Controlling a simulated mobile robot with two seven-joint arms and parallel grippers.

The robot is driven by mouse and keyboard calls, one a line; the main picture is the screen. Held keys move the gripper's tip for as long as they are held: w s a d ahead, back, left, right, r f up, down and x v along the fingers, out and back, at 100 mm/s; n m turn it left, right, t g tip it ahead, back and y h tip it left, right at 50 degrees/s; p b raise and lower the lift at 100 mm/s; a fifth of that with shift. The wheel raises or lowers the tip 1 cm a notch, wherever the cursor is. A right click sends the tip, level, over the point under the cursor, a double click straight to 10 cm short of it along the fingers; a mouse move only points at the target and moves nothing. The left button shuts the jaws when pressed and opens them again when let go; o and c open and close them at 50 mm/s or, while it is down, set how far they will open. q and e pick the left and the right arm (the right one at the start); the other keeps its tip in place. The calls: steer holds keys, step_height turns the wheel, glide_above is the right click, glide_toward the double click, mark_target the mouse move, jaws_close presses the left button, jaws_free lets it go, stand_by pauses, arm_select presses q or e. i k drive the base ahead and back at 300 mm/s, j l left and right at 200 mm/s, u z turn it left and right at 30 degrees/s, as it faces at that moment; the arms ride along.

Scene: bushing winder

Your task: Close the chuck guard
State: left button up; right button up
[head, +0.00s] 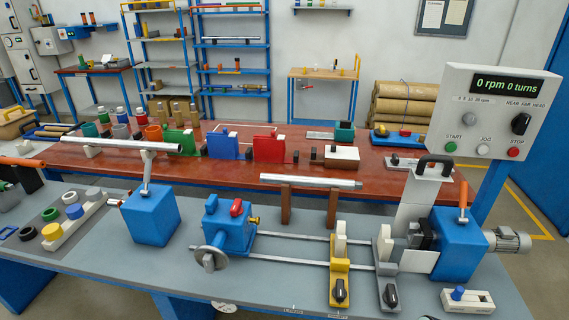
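The chuck guard (424,190) looks like a pale plate with a black handle (434,163) on top. It stands up above the dark chuck (424,236), on the left side of the blue headstock (460,245). The chuck shows in the gap below the raised plate, so the guard appears open. A pale panel (418,262) lies below the chuck; I cannot tell if it belongs to the guard. Neither of my grippers can be made out in the head view.
The control panel (498,112) reads 0 rpm 0 turns and stands behind the headstock. Yellow (340,268) and grey (384,270) rests sit on the rails left of the chuck. The blue tailstock (228,228) is further left. A metal bar (310,182) lies on brown supports behind the rails.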

mark_target(423, 184)
steer(key=z, duration=1.25)
